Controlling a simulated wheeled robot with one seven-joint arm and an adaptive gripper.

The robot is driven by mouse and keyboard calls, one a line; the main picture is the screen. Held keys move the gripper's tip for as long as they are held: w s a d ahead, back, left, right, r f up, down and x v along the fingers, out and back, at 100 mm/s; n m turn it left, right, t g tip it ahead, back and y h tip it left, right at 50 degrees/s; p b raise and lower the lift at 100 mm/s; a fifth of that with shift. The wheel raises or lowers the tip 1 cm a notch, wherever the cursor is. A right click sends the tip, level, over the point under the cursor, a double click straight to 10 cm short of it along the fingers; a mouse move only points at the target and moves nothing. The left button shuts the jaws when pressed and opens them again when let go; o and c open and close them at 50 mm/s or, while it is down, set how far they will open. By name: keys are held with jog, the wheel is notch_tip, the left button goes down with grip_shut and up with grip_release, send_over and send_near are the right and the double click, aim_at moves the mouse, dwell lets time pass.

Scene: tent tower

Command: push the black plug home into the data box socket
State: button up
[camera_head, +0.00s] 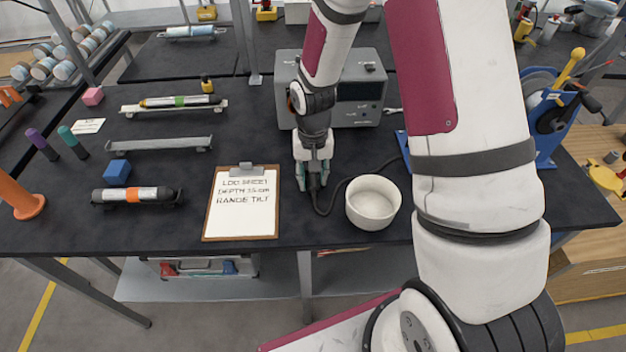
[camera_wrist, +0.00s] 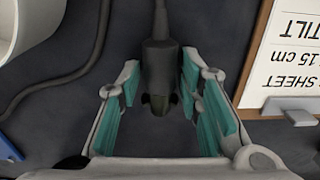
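The black plug (camera_wrist: 160,70) lies on the dark bench with its cable running off it. In the wrist view it sits between the two teal-padded fingers of my gripper (camera_wrist: 163,105), with a gap on each side. In the head view my gripper (camera_head: 314,178) points down at the bench, open around the plug (camera_head: 314,188), which is mostly hidden there. The grey data box (camera_head: 358,88) stands behind my gripper, partly covered by my arm. I cannot make out its socket.
A white bowl (camera_head: 373,203) stands just right of my gripper, with the black cable (camera_head: 350,180) curving behind it. A clipboard (camera_head: 242,203) lies to the left. A blue device (camera_head: 550,110) is at right.

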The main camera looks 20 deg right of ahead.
grip_shut()
jog(key=shift+r, duration=0.1)
